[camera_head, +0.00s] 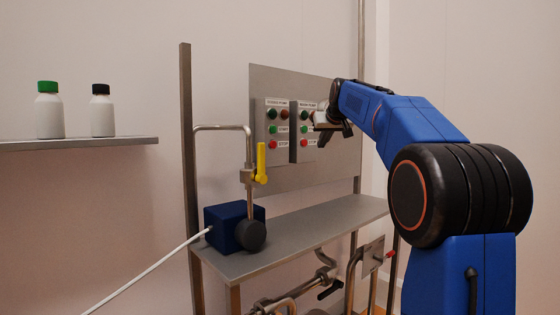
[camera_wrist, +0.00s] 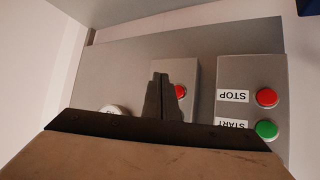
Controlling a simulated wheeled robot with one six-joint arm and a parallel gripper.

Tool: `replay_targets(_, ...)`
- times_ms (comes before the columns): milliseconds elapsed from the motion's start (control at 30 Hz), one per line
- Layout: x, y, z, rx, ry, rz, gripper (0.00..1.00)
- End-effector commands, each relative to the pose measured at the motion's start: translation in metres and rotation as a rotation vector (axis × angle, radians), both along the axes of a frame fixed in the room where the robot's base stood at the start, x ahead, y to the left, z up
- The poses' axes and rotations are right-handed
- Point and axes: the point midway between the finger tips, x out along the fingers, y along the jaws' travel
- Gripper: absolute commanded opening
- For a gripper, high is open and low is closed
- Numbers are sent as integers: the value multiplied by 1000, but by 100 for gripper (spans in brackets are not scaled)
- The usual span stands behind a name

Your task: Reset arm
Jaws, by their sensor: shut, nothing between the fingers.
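My gripper (camera_head: 322,124) is at the end of my raised blue arm, in front of the right button box (camera_head: 307,115) on the grey panel. In the wrist view my gripper's dark fingers (camera_wrist: 160,98) are together and hold nothing. They cover part of one button box (camera_wrist: 190,115), whose red button (camera_wrist: 180,91) shows beside them. Whether the fingertips touch the panel or a button cannot be told. The other box (camera_wrist: 250,90) shows a red STOP button (camera_wrist: 267,97) and a green START button (camera_wrist: 266,130), with labels upside down.
A steel shelf (camera_head: 300,238) below the panel carries a dark blue pump box (camera_head: 225,226). A bent pipe with a yellow valve handle (camera_head: 261,163) rises beside it. At left, a wall shelf (camera_head: 80,144) holds a green-capped bottle (camera_head: 49,115) and a black-capped bottle (camera_head: 102,115).

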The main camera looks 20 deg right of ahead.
Motion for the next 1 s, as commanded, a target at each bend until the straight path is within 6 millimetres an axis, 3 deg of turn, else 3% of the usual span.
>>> replay_targets(167, -3, 3, -1, 1, 3, 2, 0)
replay_targets(367, -41, 37, -22, 16, 46, 20, 0)
replay_targets(667, -141, 107, -93, 45, 161, 63, 0)
replay_targets(1000, -267, 168, -194, 64, 293, 106, 0)
